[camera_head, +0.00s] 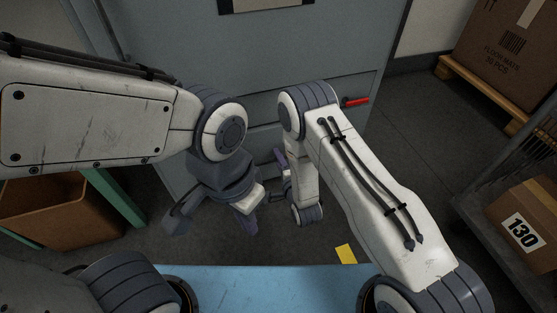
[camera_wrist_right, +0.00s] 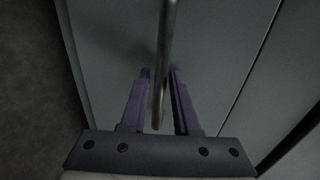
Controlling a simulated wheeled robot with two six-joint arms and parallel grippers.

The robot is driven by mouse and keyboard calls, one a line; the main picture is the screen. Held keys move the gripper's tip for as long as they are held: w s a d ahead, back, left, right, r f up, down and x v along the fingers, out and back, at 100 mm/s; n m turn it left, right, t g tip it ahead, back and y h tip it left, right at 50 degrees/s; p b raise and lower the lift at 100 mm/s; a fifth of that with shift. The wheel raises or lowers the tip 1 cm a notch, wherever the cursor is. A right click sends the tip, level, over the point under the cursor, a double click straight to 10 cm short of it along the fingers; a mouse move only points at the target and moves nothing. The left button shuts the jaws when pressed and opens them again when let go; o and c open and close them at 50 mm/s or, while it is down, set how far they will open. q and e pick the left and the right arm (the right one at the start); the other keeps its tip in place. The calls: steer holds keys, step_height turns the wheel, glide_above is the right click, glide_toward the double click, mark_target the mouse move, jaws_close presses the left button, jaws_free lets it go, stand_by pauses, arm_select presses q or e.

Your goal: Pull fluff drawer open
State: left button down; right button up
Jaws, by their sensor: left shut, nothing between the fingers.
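A grey cabinet (camera_head: 290,45) with drawer-front seams stands ahead of me; I cannot tell which front is the fluff drawer. In the right wrist view a metal bar handle (camera_wrist_right: 168,45) runs in front of a grey panel (camera_wrist_right: 215,60). My right gripper (camera_wrist_right: 160,74) has its two purple fingers apart, with the bar between them and narrow gaps showing beside it. In the head view my right gripper (camera_head: 281,178) is low before the cabinet, partly hidden by my arms. My left gripper (camera_head: 248,223) is shut and empty, lower and to the left of it.
A red handle (camera_head: 355,101) sticks out at the cabinet's right. A brown bin (camera_head: 55,215) stands at the left beside a green frame (camera_head: 115,200).

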jaws_close()
stand_by(1.4)
